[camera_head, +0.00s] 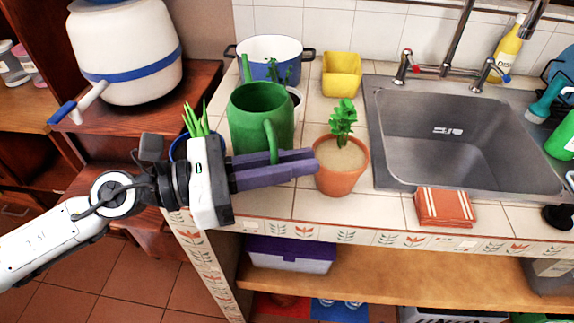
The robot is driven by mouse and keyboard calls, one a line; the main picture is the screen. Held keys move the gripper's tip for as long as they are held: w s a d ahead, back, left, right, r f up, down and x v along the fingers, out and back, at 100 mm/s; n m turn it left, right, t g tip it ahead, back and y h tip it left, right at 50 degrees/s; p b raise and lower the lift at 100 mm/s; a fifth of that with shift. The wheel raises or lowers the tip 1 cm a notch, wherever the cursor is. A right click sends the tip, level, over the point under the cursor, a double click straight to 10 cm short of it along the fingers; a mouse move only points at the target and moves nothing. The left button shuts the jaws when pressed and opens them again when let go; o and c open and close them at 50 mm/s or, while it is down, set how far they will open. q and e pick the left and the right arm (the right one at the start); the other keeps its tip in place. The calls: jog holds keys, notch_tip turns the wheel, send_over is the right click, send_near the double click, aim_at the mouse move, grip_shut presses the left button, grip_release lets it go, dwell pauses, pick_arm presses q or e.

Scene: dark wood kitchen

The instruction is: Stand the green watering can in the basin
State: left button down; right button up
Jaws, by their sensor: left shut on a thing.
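The green watering can (258,112) stands upright on the tiled counter, left of the sink. Its handle is on the near side. My left gripper (312,162) comes in from the left and is shut on the can's handle, its purple fingers pointing right and their tips close to a terracotta pot. The fingers hide the lower part of the can, so I cannot tell whether its bottom touches the counter. The steel basin (460,140) is on the right and looks empty. My right gripper does not show.
The terracotta pot with a green plant (341,165) stands between the can and the basin. A blue-white pot (270,52) and yellow container (341,75) are behind. A folded orange cloth (444,207) lies at the basin's front edge. The faucet (455,45) rises behind the basin.

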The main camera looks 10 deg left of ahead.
pick_arm(q)
notch_tip(320, 180, down, 3)
jog(key=shift+s+r+b, duration=0.1)
jog(key=shift+b, duration=0.25)
jog(key=shift+f+b, duration=0.6)
jog(key=shift+f, duration=1.55)
jog(key=shift+f, duration=0.1)
jog(key=c, duration=1.8)
grip_release()
jog(key=shift+f, duration=0.1)
jog(key=shift+c, duration=0.2)
jog(key=shift+a, duration=0.1)
